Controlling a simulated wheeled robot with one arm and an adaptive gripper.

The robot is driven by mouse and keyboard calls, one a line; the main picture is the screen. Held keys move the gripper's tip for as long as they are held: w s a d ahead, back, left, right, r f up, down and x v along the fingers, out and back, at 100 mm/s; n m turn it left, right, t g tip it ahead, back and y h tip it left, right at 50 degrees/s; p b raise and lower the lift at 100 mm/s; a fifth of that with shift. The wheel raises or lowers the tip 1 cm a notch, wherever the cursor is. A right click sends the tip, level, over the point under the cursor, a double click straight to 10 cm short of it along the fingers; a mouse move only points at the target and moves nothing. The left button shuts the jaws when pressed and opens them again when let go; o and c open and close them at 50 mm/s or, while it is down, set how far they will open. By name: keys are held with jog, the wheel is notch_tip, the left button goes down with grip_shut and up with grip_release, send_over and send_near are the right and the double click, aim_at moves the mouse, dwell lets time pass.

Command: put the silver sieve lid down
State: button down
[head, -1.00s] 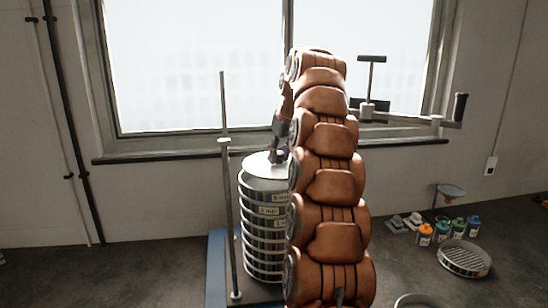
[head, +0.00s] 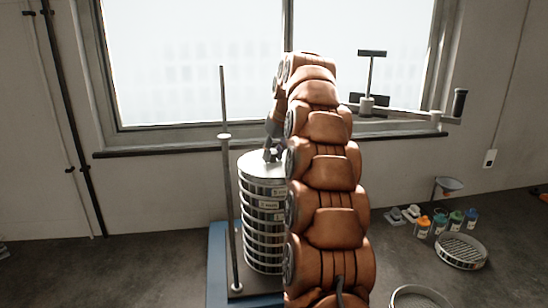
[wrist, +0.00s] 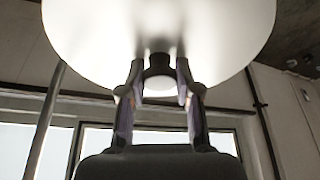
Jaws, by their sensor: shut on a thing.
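The silver sieve lid (head: 256,164) is at the top of the sieve stack (head: 262,225), roughly level and lined up with it. I cannot tell whether it rests on the top sieve or is slightly above it. My gripper (head: 271,155) is above the lid, partly hidden by my arm. In the wrist view the lid (wrist: 90,35) is a large pale disc, and my gripper (wrist: 160,78) is shut on its small round knob (wrist: 159,82). The right side of the stack is hidden behind my arm.
A tall rod (head: 229,190) stands just left of the stack, on the blue-edged base (head: 217,268). A clamp arm with a handle (head: 459,103) reaches across at the right. Several small bottles (head: 440,224) and a loose sieve (head: 461,252) lie at the right.

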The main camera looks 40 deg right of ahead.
aim_at(275, 153)
jog(key=shift+f+p, duration=0.4)
jog(key=shift+f, duration=0.4)
jog(key=shift+f, duration=0.1)
jog(key=shift+f, duration=0.1)
jog(key=c, duration=0.8)
grip_release()
jog(key=shift+b+v, duration=0.7)
jog(key=shift+v, duration=3.25)
